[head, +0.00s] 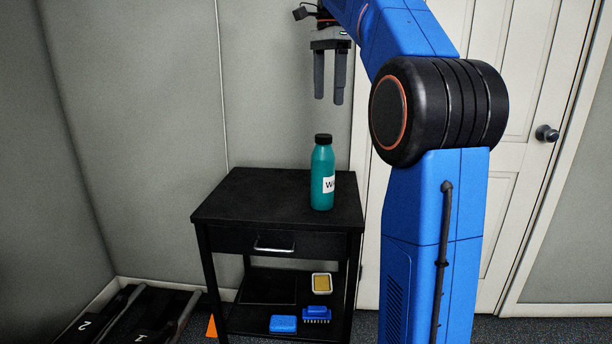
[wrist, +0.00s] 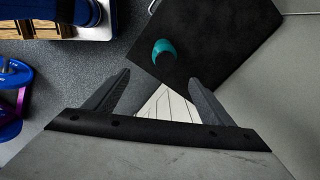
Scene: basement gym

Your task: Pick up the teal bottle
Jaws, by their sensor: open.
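The teal bottle (head: 322,174) has a black cap and a white label. It stands upright on the top of a small black side table (head: 255,195), near its front right part. In the wrist view the bottle (wrist: 164,52) shows from above, beyond the fingertips, on the black tabletop (wrist: 215,35). My gripper (head: 329,98) is above the bottle in the head view, pointing down, with a clear gap between fingertips and cap. Its two fingers also show in the wrist view (wrist: 159,78), apart and with nothing between them.
The table has a drawer with a metal handle (head: 273,248). Its lower shelf holds a blue box (head: 283,323), a blue brush (head: 317,313) and a small yellow-topped tray (head: 322,283). An orange cone (head: 212,326) stands at the lower left. The tabletop left of the bottle is bare.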

